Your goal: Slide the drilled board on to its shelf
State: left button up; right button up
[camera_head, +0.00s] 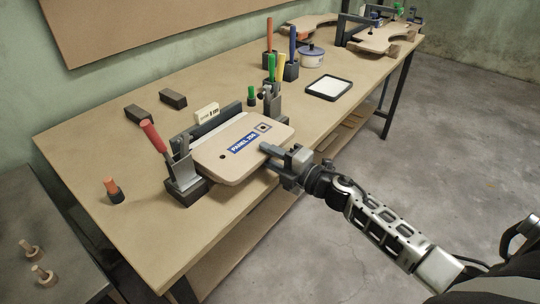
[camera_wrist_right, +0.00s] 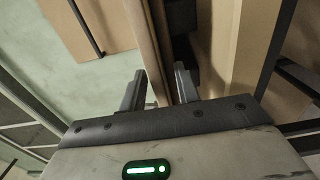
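My right gripper (camera_head: 272,157) is at the board's near right edge. In the right wrist view its fingers (camera_wrist_right: 160,88) straddle a wooden edge, with slim gaps showing. My left gripper is out of view. Wooden shelf surfaces (camera_head: 238,243) show below the bench top, partly hidden.
An orange-topped tool (camera_head: 113,190) stands at left. Another curved board (camera_head: 385,38) is at the far end. Open floor lies right.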

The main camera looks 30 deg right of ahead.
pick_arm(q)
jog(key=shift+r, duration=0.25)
pick_arm(e)
jog(key=v, duration=0.6)
dwell(0.3)
jog(key=o, duration=0.6)
jog(key=shift+c, duration=0.2)
pick_arm(q)
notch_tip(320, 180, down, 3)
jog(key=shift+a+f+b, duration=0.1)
jog(key=shift+b, duration=0.95)
pick_arm(e)
jog(key=v, duration=1.6)
jog(key=shift+a, duration=0.1)
